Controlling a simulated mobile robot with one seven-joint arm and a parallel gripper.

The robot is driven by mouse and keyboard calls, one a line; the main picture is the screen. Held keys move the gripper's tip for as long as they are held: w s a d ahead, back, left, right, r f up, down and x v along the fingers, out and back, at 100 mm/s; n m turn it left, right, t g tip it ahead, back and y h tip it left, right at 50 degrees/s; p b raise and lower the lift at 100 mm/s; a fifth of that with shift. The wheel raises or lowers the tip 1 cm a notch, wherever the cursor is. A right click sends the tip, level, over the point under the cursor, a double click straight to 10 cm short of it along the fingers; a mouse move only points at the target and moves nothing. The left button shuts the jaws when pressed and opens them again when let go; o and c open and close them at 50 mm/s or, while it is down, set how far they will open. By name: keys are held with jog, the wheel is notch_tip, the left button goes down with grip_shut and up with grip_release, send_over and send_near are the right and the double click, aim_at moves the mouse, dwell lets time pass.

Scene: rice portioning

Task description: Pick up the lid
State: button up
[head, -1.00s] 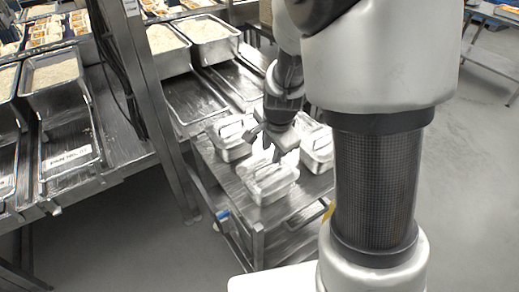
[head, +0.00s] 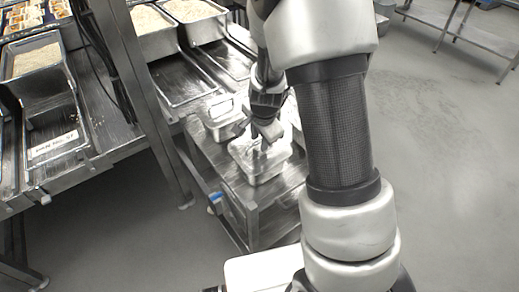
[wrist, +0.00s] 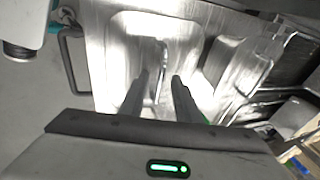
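A shiny metal lid (head: 248,150) lies on a metal container (head: 263,173) at the front of a small steel table. The lid fills the middle of the wrist view (wrist: 130,40), where its thin upright handle (wrist: 162,58) shows. My gripper (head: 261,145) is just above this lid, pointing down. In the wrist view its two fingers (wrist: 161,76) are apart, one on each side of the handle's line. I cannot tell whether either finger touches the handle. Part of the lid is hidden by the gripper.
A second lidded container (head: 225,120) stands behind and left. Another (head: 298,128) is mostly hidden by my arm. To the left, a steel counter holds pans of rice (head: 38,62) and a labelled tray (head: 53,147). A counter post (head: 140,90) stands close by.

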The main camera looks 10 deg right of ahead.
grip_shut()
dwell(1.3)
